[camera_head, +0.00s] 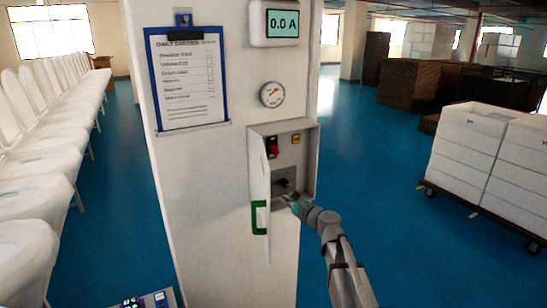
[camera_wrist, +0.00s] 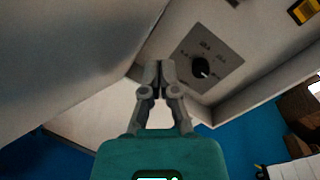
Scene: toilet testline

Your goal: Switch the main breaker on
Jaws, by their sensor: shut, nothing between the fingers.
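The breaker box (camera_head: 312,165) is on the white column, with its door (camera_head: 258,185) swung open to the left and a green handle (camera_head: 258,217) on it. Inside, a red switch with a dark part (camera_head: 272,147) sits at upper left. Below is a grey plate with a black rotary knob (camera_head: 284,183). In the wrist view the knob (camera_wrist: 201,67) shows a pale pointer mark; the plate lettering is too small to read. My gripper (camera_head: 291,203) is shut and empty, just below the knob. In the wrist view its fingertips (camera_wrist: 158,68) are left of the knob, apparently apart from it.
Above are a round gauge (camera_head: 272,94), a display (camera_head: 283,23) reading 0.0 A and a clipboard (camera_head: 188,78). White toilets (camera_head: 35,185) line the left; a cart of white boxes (camera_head: 490,150) stands right.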

